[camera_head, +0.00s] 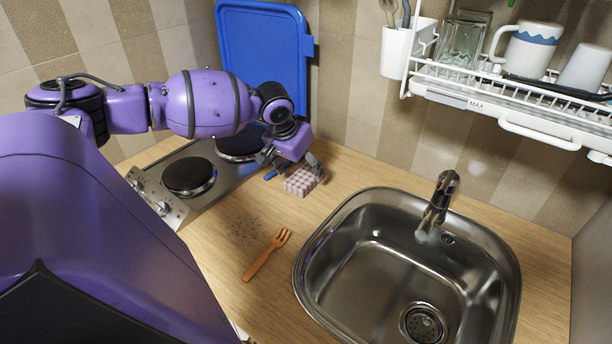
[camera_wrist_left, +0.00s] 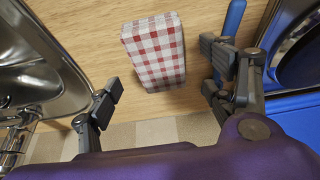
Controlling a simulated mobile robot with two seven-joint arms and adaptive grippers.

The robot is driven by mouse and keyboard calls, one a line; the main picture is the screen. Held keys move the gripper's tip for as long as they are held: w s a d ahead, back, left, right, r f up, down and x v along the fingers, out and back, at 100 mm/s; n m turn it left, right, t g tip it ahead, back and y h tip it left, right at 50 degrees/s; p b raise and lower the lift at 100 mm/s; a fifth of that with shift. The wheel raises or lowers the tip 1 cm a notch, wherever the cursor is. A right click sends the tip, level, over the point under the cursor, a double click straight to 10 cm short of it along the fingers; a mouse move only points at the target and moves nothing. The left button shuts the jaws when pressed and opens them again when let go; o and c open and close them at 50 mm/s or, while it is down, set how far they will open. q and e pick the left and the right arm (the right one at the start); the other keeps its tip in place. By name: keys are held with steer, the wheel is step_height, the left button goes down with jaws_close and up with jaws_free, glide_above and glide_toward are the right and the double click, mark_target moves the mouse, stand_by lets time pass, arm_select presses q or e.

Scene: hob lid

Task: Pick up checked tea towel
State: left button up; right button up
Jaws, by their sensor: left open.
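The checked tea towel (camera_head: 301,181) is a folded red-and-white block on the wooden worktop, between the hob and the sink. My left gripper (camera_head: 293,169) is at the towel, its fingers spread and partly hiding the towel's far side. In the left wrist view the towel (camera_wrist_left: 155,52) lies ahead, between the lines of the two open fingers (camera_wrist_left: 168,92). The fingers look clear of it on both sides there. My right gripper is not in view.
A blue-handled item (camera_wrist_left: 233,25) lies close beside the towel, near one finger. The hob (camera_head: 228,178) is left and the steel sink (camera_head: 330,215) right. A wooden fork (camera_head: 266,256) and dark crumbs (camera_head: 243,229) lie in front. A blue board (camera_head: 262,55) stands behind; a dish rack (camera_head: 540,95) hangs upper right.

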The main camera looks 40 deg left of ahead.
mark_target(305, 176)
arm_select(q)
steer(key=x, duration=0.3)
steer(key=shift+f, duration=0.15)
steer(key=c, duration=1.3)
steer(key=shift+o, duration=0.2)
step_height(305, 176, up, 10)
